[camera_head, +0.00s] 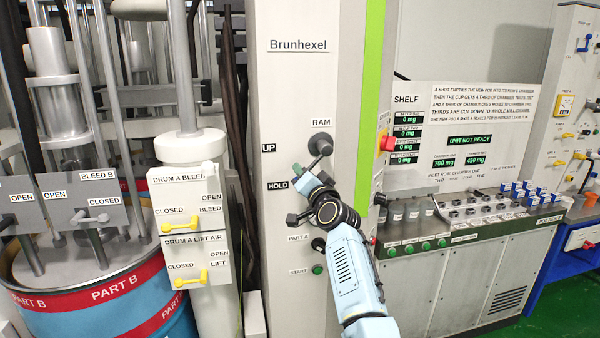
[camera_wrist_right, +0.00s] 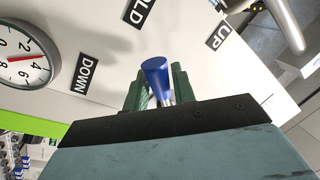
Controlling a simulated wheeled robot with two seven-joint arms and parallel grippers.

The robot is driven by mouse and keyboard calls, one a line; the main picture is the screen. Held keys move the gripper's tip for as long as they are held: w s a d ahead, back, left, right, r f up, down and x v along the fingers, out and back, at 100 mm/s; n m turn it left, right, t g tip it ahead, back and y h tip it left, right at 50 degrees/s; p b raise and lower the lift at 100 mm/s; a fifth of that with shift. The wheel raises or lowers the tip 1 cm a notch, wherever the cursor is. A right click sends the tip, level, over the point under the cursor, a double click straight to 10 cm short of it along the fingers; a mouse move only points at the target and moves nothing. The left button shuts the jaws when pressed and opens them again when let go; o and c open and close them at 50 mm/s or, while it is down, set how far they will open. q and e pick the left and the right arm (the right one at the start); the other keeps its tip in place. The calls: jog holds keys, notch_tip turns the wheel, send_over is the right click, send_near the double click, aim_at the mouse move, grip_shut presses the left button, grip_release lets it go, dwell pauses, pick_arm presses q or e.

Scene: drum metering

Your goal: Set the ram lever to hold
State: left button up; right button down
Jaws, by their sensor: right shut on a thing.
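The ram lever's dark hub (camera_head: 320,145) sits under the RAM label on the tall white Brunhexel cabinet (camera_head: 290,85). Its handle end is hidden by my right gripper (camera_head: 308,182) in the head view. In the right wrist view the blue lever knob (camera_wrist_right: 155,68) stands between the green fingers of my right gripper (camera_wrist_right: 157,88), which is shut on it. The HOLD label (camera_head: 278,185) is left of the gripper, with the UP label (camera_head: 268,147) above it. The wrist view also shows the DOWN label (camera_wrist_right: 88,72). The exact lever setting cannot be told. My left gripper is out of view.
A round gauge (camera_wrist_right: 22,55) is at the left of the wrist view. A green START button (camera_head: 318,269) is below the lever. A red and yellow switch (camera_head: 387,142) is to the right. Drum A valves with yellow handles (camera_head: 190,280) are to the left.

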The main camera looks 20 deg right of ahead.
dwell(0.4)
jog(key=c, duration=1.2)
grip_release()
jog(key=shift+s, duration=0.1)
jog(key=s, duration=0.4)
jog(key=s+f, duration=0.1)
jog(key=s, duration=0.3)
jog(key=s+b, duration=0.1)
jog(key=s, duration=0.4)
jog(key=shift+a+f, duration=0.1)
jog(key=shift+f, duration=0.25)
